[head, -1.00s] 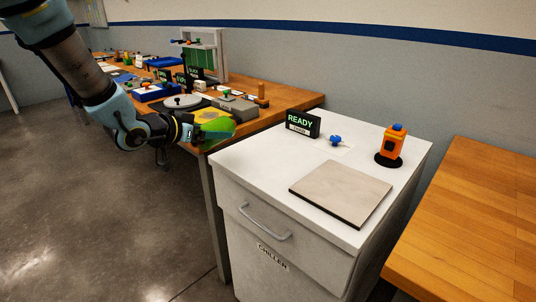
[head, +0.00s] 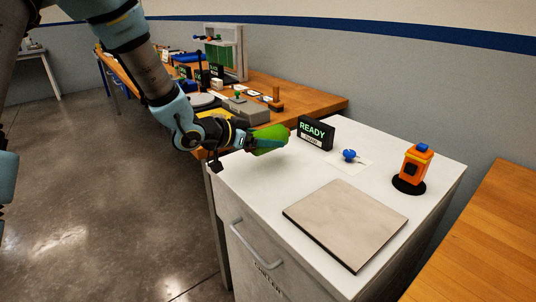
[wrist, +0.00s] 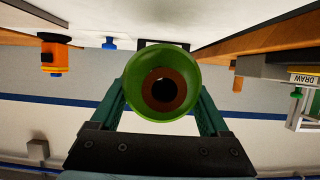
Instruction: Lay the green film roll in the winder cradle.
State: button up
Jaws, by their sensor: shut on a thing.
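The green film roll (head: 270,136) is held in my gripper (head: 252,141) above the back left corner of the white chiller cabinet, near the READY sign. In the wrist view the roll (wrist: 165,58) shows end-on, with a green rim, a brown core and a dark centre hole. The two dark green fingers of my gripper (wrist: 163,100) close on it from both sides. I cannot pick out the winder cradle for certain in either view.
The white chiller top (head: 235,178) carries a beige plate (head: 345,224), a READY sign (head: 316,133), a blue knob-like piece (head: 349,155) and an orange device (head: 413,168) on a black disc. A crowded wooden bench (head: 296,103) lies behind; a bare wooden table (head: 480,255) stands right.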

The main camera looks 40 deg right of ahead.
aim_at(266, 165)
jog(key=shift+f, duration=2.25)
jog(key=shift+f, duration=0.15)
jog(key=o, duration=1.6)
jog(key=shift+c, duration=0.2)
jog(key=shift+a+r, duration=0.2)
jog(key=b+v, duration=0.1)
jog(key=v, duration=1)
jog(key=shift+a+r, duration=0.1)
jog(key=shift+a, duration=0.25)
